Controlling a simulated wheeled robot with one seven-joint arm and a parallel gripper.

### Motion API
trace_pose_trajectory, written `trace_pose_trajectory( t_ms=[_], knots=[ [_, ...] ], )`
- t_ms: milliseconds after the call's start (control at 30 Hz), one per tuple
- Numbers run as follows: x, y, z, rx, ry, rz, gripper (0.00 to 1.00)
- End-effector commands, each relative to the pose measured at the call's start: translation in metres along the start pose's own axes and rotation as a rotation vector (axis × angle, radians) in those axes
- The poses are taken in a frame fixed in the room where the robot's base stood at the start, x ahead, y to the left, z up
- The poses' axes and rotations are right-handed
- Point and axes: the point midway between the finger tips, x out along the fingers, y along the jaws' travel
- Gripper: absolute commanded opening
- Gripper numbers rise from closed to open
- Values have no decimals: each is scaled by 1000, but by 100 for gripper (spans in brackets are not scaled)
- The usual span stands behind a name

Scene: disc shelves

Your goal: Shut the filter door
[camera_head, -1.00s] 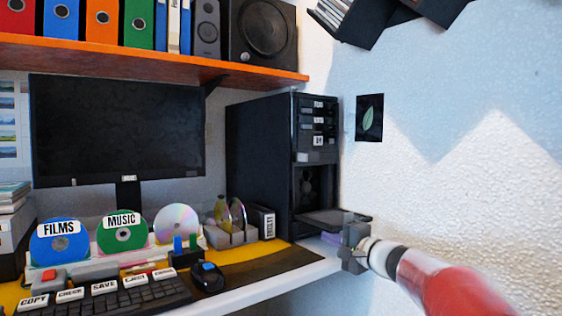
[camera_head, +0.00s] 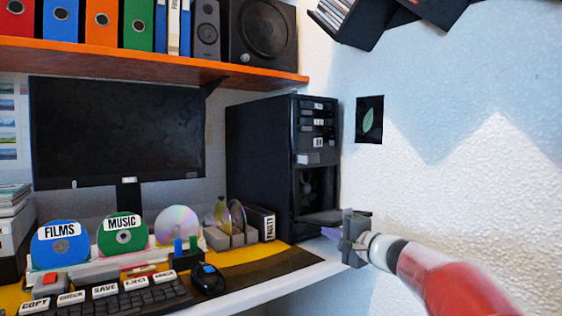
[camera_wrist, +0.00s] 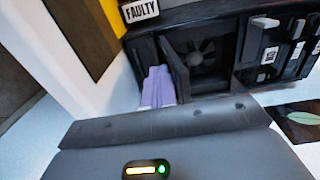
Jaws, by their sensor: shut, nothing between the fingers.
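The filter door (camera_head: 318,217) is a dark flap at the lower front of the black computer tower (camera_head: 262,165). It stands open, sticking out from the opening's lower edge. In the wrist view the filter door (camera_wrist: 177,70) shows as a narrow panel beside the open bay with a fan (camera_wrist: 203,57). My gripper (camera_head: 347,235) is shut and empty, at the door's outer end in the head view, hiding part of it. In the wrist view my gripper (camera_wrist: 168,120) fills the lower part. Whether it touches the door I cannot tell.
The white wall (camera_head: 450,190) is close on the right. A box marked FAULTY (camera_head: 263,222) and a disc holder (camera_head: 228,237) stand left of the tower on the desk.

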Motion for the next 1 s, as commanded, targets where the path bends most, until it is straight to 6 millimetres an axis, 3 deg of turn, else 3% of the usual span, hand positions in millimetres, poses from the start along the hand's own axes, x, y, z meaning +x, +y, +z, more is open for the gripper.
trace_pose_trajectory(
  t_ms=[1000],
  knots=[
    [5, -20, 0, 1, -1, -1, 0]
  ],
)
